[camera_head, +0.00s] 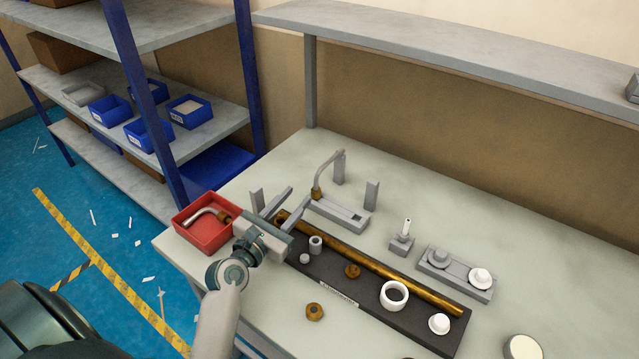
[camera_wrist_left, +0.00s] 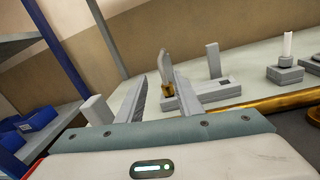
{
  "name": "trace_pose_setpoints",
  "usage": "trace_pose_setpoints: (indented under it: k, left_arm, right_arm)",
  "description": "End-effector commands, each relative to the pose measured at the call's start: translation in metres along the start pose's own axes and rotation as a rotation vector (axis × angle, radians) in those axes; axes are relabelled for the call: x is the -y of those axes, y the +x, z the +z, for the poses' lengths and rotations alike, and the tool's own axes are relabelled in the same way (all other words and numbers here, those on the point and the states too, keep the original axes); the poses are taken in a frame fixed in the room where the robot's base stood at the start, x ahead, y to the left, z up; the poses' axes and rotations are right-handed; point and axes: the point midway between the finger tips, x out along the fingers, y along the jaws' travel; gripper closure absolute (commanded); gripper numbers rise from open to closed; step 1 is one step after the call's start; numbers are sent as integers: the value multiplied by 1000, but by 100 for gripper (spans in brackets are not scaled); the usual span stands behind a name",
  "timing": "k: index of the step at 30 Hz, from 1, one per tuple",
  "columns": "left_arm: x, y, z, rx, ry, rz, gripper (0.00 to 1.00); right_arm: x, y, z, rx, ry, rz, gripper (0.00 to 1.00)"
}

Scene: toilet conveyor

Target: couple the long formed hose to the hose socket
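A grey bent hose (camera_head: 321,170) with a brass end stands on a grey slotted fixture (camera_head: 344,214) on the bench. It shows beyond my fingers in the wrist view (camera_wrist_left: 164,62), with its brass end low. A second bent hose (camera_head: 206,213) with a brass fitting lies in the red bin (camera_head: 188,240). I cannot tell for certain which is the long one, or which part is the hose socket. My left gripper (camera_head: 293,200) is open and empty over the left end of the dark tray, short of the fixture. My right gripper is not in view.
The dark tray (camera_head: 415,333) holds a long brass tube (camera_head: 405,284), a white ring (camera_head: 394,295) and small fittings. Grey upright posts (camera_head: 371,193) stand near the fixture. A raised shelf (camera_head: 450,60) spans the back. The bench between fixture and back wall is clear.

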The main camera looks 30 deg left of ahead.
Motion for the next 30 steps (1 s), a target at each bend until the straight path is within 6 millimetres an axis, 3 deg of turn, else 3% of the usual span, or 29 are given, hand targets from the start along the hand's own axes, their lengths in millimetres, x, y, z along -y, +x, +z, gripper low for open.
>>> trace_pose_setpoints:
  k: [6,12,30]
  left_arm:
    - [0,41,2,0,0,-1,67]
    - [0,65,1,1,0,-1,67]
    - [0,80,2,1,0,-1,67]
  right_arm:
    - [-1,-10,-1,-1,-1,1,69]
    - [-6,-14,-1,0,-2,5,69]
    - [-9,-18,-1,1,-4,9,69]
